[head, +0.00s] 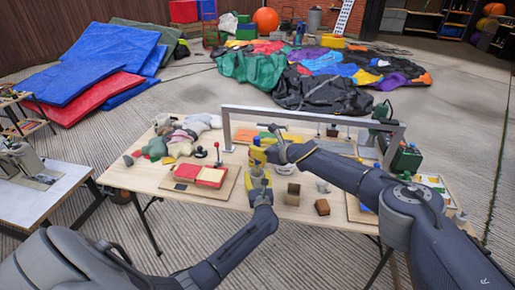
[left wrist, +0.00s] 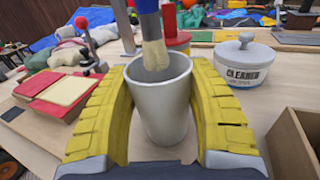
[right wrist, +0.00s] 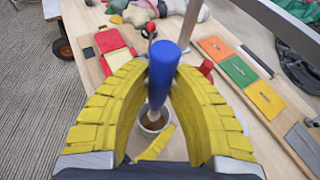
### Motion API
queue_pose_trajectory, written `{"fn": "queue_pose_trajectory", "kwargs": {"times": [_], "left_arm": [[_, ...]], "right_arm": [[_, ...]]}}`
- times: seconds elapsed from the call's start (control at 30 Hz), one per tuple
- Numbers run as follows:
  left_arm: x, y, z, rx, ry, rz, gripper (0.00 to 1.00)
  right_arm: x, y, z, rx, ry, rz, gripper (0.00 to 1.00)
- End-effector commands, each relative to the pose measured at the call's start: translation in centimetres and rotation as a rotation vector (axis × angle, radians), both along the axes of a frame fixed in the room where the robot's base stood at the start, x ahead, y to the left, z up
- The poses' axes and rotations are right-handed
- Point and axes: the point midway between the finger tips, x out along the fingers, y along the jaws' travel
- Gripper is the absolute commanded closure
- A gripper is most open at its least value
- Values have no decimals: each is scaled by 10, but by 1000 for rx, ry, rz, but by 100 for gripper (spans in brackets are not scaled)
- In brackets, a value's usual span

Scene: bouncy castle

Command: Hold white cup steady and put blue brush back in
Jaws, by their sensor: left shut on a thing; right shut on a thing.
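The white cup (left wrist: 160,108) stands upright between the yellow fingers of my left gripper (head: 258,180), which is shut around it. The blue brush (right wrist: 163,68) is held by its handle between the yellow fingers of my right gripper (head: 264,154), bristles down. In the left wrist view the brush's pale bristles (left wrist: 155,55) overlap the cup's open mouth. I cannot tell whether their tips are just above the rim or slightly inside. In the right wrist view the cup (right wrist: 153,121) lies directly below the brush, partly hidden. In the head view the grippers mostly hide both.
A lidded pot marked cleaner (left wrist: 243,62) and a red tin (left wrist: 177,40) stand behind the cup. A red tray (left wrist: 62,96) is at the left and an open wooden box (left wrist: 296,140) at the right. A grey metal frame (head: 310,113) spans the table behind.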

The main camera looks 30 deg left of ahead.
Motion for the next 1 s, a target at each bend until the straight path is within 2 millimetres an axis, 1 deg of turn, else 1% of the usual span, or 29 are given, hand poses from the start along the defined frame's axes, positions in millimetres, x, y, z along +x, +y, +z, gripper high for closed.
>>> {"fn": "queue_pose_trajectory", "kwargs": {"times": [0.43,1.0], "left_arm": [[0,0,-1,-1,2,0,81],[0,0,-1,-1,2,0,81]], "right_arm": [[0,0,-1,0,0,0,100],[0,0,-14,0,1,0,100]]}}
